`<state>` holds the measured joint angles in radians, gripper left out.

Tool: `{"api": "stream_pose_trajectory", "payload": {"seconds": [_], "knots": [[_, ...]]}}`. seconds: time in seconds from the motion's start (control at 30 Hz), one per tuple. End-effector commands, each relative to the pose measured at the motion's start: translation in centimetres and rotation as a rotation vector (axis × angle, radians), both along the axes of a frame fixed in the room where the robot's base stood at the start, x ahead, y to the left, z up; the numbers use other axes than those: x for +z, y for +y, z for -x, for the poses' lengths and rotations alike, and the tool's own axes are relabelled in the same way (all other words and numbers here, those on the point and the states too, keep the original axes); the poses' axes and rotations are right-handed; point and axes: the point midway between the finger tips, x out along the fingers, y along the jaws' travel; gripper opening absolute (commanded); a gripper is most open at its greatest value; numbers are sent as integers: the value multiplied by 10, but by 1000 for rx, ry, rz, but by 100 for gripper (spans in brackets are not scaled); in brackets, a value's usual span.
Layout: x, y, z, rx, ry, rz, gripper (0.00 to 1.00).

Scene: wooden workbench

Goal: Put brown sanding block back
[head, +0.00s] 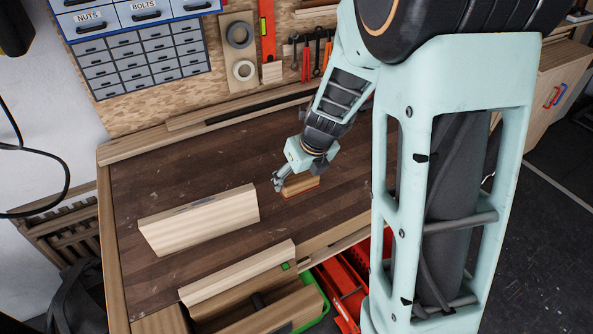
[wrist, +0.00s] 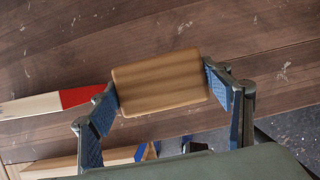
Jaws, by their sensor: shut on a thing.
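The brown sanding block (wrist: 160,83) is a light brown wooden block with rounded edges. In the wrist view it sits between the two blue-padded fingers of my gripper (wrist: 168,92), which touch its left and right ends. In the head view the block (head: 300,186) is at my gripper (head: 279,182), over the right part of the dark workbench top (head: 200,180). Part of the block is hidden by the gripper. I cannot tell whether it touches the bench or is just above it.
A long pale wooden piece (head: 200,220) lies left of my gripper. A vise with a wooden jaw (head: 238,272) is at the front edge. A red-tipped pale piece (wrist: 50,104) lies near the block in the wrist view. Drawers (head: 140,58) and tools hang behind.

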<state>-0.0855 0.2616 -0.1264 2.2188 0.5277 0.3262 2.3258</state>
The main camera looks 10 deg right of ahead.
Motion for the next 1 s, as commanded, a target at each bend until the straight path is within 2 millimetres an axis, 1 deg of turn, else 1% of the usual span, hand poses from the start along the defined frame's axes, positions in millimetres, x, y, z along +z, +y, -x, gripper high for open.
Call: {"api": "stream_pose_trajectory", "payload": {"seconds": [0.03, 0.1, 0.2, 0.47, 0.63, 0.7, 0.9, 1.0], "knots": [[-17, -6, -5, -4, 6, -1, 49], [-26, -11, -13, -4, 4, 0, 49], [-36, -16, -21, -1, 3, 0, 49], [-50, -23, -31, -1, 2, -1, 49], [-76, -23, -31, -2, 5, -2, 49], [-79, -22, -31, 0, 3, -2, 49], [-78, -22, -31, 1, 1, 0, 49], [-81, -22, -31, 1, 1, 0, 49]]}}
